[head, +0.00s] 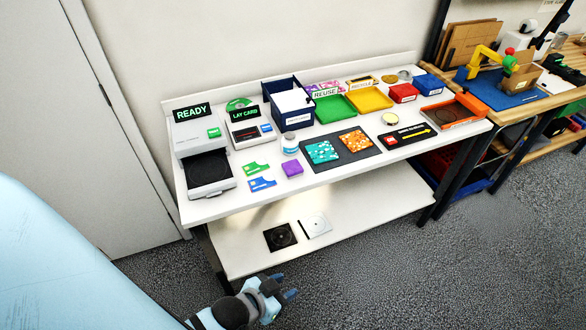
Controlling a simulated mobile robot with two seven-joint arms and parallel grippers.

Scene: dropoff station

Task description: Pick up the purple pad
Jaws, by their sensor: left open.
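The purple pad (292,168) is a small square piece lying on the white table (240,200), near its front edge. It lies to the right of a green card (256,167) and a blue card (262,184), and in front of a small white-and-blue jar (290,144). My left gripper (287,288) is at the bottom of the head view, low in front of the table and well away from the pad. Its fingers are open and nothing shows between them. My right gripper is not in view.
A dark mat (340,165) with teal and orange patterned squares lies right of the pad. A grey READY machine (198,140) stands at the left end. A navy bin (286,104) stands behind. The lower shelf (370,217) holds two flat square cases. Carpet in front is clear.

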